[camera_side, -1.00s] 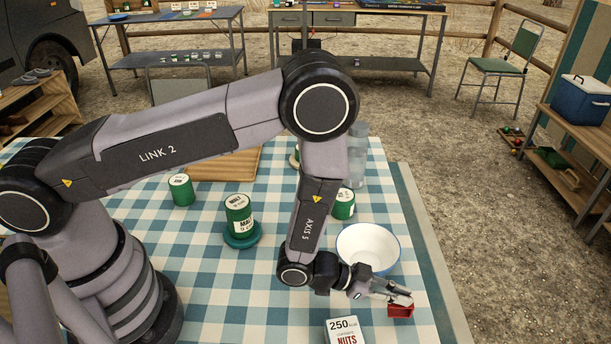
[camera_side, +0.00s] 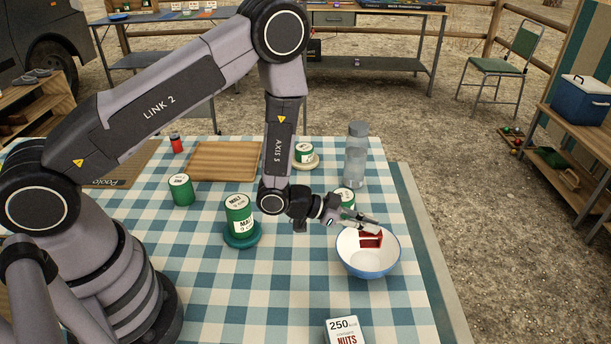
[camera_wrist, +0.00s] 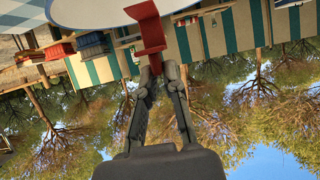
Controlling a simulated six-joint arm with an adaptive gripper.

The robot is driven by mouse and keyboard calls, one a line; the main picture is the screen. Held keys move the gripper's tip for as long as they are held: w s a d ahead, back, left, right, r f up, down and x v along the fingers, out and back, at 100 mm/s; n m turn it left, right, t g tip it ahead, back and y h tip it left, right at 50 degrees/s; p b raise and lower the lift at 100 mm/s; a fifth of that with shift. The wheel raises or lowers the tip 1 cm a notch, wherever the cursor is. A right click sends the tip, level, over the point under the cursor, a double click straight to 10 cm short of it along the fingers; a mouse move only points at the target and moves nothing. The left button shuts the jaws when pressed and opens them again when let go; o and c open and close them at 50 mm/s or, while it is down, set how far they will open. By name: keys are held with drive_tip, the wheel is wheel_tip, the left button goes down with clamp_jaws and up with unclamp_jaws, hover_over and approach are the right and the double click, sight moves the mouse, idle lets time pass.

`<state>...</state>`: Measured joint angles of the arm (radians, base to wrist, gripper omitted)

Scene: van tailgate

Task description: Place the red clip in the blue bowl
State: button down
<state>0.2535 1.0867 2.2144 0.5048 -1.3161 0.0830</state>
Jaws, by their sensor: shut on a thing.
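The red clip (camera_side: 371,238) shows against the inside of the blue bowl in the side view. In the wrist view the red clip (camera_wrist: 150,36) sits between my fingertips. My gripper (camera_side: 368,224) is shut on it, over the far part of the bowl. The blue bowl (camera_side: 368,268) is white inside with a blue rim and outer wall, and stands on the checked cloth at the right. Part of the bowl (camera_wrist: 92,12) shows at the top of the wrist view. I cannot tell whether the clip touches the bowl.
A green tin (camera_side: 346,197) stands just behind the bowl, partly hidden by my gripper. A clear bottle (camera_side: 356,158) stands behind it. A larger green tin (camera_side: 239,214) on a teal base is to the left. A nuts box (camera_side: 344,331) is in front.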

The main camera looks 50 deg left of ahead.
sight(366, 243)
wheel_tip(366, 243, down, 6)
drive_tip(key=shift+r, duration=0.15)
idle(0.3)
drive_tip(key=c, duration=1.2)
unclamp_jaws()
drive_tip(key=shift+s+a+r, duration=0.1)
drive_tip(key=shift+a, duration=0.05)
drive_tip(key=v, duration=1.1)
drive_tip(key=shift+s+a, duration=0.2)
drive_tip(key=shift+s, duration=0.05)
